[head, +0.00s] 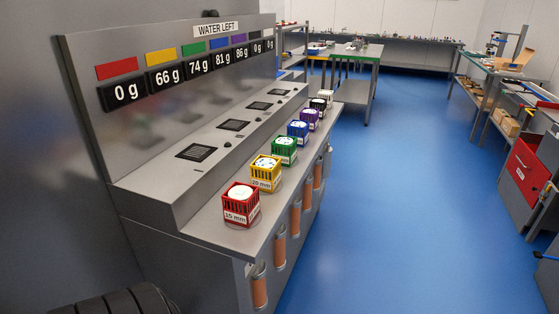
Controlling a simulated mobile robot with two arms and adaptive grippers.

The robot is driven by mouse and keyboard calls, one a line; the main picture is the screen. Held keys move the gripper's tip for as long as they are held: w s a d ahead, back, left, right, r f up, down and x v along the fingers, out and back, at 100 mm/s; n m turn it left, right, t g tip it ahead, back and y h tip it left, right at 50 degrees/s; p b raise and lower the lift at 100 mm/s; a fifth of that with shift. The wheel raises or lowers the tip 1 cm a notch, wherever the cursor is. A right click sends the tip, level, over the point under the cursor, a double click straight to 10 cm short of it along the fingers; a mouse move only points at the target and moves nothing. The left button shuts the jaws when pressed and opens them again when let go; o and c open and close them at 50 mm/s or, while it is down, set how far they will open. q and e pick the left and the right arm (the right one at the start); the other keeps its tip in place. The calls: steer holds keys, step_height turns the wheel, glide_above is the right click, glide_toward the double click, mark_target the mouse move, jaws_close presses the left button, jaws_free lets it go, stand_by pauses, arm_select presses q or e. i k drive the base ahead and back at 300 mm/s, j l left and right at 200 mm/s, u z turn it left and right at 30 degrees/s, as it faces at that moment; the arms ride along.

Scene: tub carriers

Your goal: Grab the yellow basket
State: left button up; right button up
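The yellow basket (266,174) stands upright on the front ledge of the grey metal bench (205,230). It has slotted walls, a white label reading 20 mm, and white contents with dark marks on top. It is second from the near end of a row, between the red basket (240,205) and the green basket (284,151). Neither of my grippers shows in the head view, and nothing touches the yellow basket.
Blue, purple, black and white baskets continue the row. A back panel (150,110) carries coloured tags and gram readings, 66 g under yellow. Brown cylinders (279,249) hang on the bench front. Blue floor (400,200) is open to the right; a red-fronted cabinet (522,172) stands far right.

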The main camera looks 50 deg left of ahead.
mark_target(264, 172)
steer(key=i+u, duration=0.4)
steer(key=i+l+u, duration=0.15)
steer(key=u, duration=0.25)
steer(key=i+l+u, duration=0.2)
steer(key=u, duration=0.2)
steer(key=i+l+u, duration=0.25)
steer(key=u, duration=0.15)
